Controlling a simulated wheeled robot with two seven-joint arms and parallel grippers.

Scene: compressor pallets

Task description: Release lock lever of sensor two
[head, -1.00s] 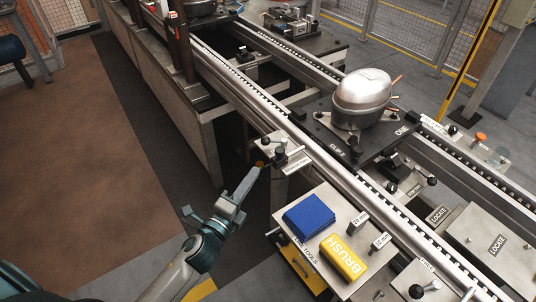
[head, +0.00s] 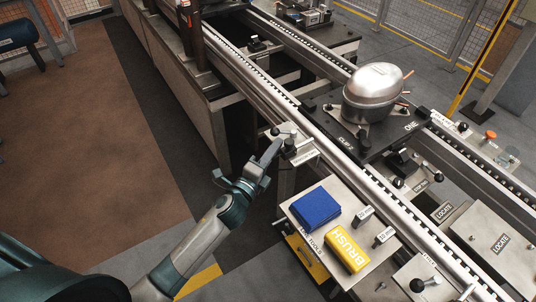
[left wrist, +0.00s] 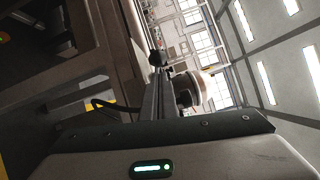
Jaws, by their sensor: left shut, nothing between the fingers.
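A small metal bracket plate (head: 304,157) sticks out from the near side of the conveyor rail in the head view. It bears a lever with a black knob (head: 275,131) and a second black knob (head: 290,151). A label on its front edge is too small to read. My left gripper (head: 277,145) is shut and empty, its tips at the left edge of the bracket, close to the knobs. I cannot tell whether it touches the lever. In the left wrist view the shut fingers (left wrist: 160,82) point towards a dark knob (left wrist: 155,58). My right gripper is not in view.
A silver compressor (head: 372,95) sits on a black pallet (head: 340,127) on the rails. A side shelf (head: 300,212) holds a blue block (head: 314,207) and a yellow brush block (head: 346,250). More black-knobbed levers (head: 417,285) stand at lower right. Open floor lies left.

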